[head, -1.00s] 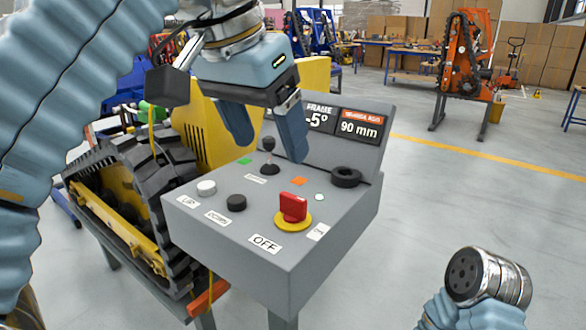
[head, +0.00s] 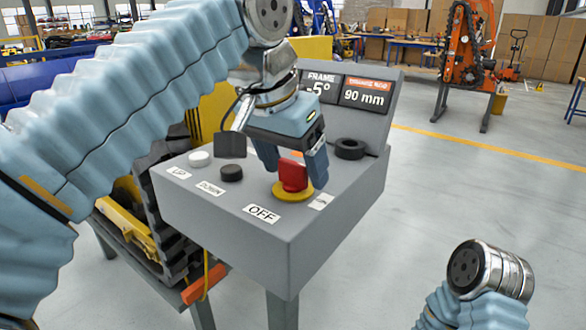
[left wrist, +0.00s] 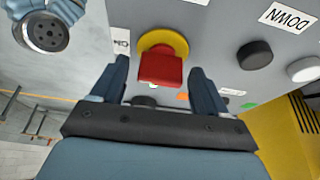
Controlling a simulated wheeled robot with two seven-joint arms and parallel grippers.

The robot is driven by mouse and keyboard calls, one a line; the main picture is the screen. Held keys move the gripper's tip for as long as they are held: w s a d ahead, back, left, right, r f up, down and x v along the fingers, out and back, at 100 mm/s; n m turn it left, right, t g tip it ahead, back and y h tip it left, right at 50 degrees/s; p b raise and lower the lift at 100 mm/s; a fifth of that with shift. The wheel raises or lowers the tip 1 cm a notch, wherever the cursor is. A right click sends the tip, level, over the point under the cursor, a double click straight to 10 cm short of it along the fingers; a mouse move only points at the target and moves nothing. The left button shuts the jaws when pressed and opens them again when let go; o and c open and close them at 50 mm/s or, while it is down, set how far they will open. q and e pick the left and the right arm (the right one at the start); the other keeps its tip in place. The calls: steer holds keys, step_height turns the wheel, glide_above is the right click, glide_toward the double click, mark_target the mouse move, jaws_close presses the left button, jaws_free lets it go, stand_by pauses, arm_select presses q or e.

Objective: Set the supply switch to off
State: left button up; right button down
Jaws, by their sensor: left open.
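The supply switch is a red handle (head: 292,175) on a round yellow plate (head: 284,193), on the sloped top of a grey control box (head: 235,239). An OFF label (head: 261,213) lies in front of it and a smaller label (head: 321,201) to its right. My left gripper (head: 294,168) is open, with a finger on each side of the handle. In the left wrist view the handle (left wrist: 160,69) shows between the spread fingertips (left wrist: 160,76); contact is not clear. Which label the handle points to is hard to tell. My right gripper is out of view.
White UP button (head: 200,158) and black DOWN button (head: 232,173) sit left of the switch. A black ring-shaped part (head: 349,149) lies behind right, below a display panel (head: 362,97).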

arm_select(q)
steer(key=c, duration=1.1)
steer(key=shift+o, duration=0.2)
